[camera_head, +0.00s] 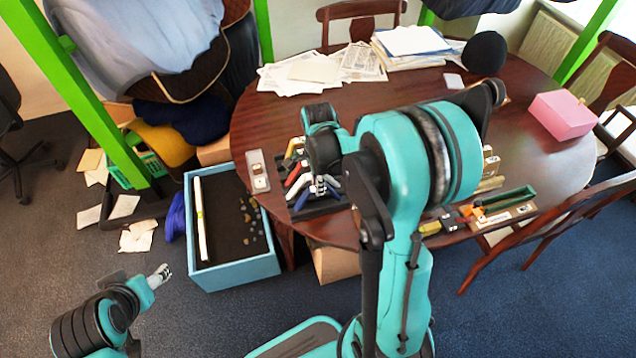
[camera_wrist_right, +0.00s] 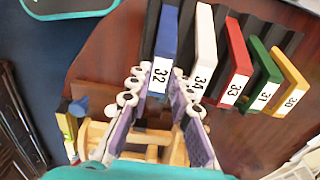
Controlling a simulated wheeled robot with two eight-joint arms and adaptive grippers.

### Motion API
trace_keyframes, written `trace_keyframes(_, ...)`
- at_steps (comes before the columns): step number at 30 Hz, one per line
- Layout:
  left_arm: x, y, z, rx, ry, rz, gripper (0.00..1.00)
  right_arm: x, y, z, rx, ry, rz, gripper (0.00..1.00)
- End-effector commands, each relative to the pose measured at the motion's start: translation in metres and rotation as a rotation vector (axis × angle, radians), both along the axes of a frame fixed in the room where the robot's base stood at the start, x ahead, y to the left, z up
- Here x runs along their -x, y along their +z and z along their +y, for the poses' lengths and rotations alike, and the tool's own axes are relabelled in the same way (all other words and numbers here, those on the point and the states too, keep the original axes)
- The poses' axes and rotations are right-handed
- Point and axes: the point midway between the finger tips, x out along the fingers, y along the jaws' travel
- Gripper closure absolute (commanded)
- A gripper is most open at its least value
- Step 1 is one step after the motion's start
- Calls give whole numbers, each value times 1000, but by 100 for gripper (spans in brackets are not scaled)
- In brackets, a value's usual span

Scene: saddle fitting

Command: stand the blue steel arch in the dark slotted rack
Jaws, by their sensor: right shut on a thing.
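The blue steel arch (camera_wrist_right: 168,45), labelled 32, is between the fingers of my right gripper (camera_wrist_right: 160,92), which is shut on it. In the head view the right gripper (camera_head: 322,186) is over the near end of the dark slotted rack (camera_head: 318,210) on the table. In the wrist view the blue arch is at the left end of a row, beside the white arch (camera_wrist_right: 203,45), red arch (camera_wrist_right: 237,60), green arch (camera_wrist_right: 265,75) and yellow arch (camera_wrist_right: 291,82). I cannot tell whether it is seated in a slot. My left gripper (camera_head: 160,275) is away from the table; its opening is unclear.
A blue-rimmed open box (camera_head: 236,278) stands on the floor left of the table (camera_head: 400,108). A small grey tray (camera_head: 258,172) is left of the rack. A green trough (camera_head: 505,200) and small blocks lie to the right. Papers (camera_head: 325,68) and a pink box (camera_head: 563,115) are farther back.

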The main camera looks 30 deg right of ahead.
Motion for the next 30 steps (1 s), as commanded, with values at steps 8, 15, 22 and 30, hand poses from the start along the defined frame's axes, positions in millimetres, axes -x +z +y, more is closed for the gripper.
trace_keyframes(8,0,0,0,0,0,0,36,0,0,0,0,0,0,56)
trace_keyframes(15,0,0,0,0,0,0,36,0,0,0,0,0,0,56)
trace_keyframes(22,0,0,0,0,0,0,36,0,0,0,0,0,0,39)
trace_keyframes(30,0,3,0,0,0,0,36,0,4,0,0,0,0,39)
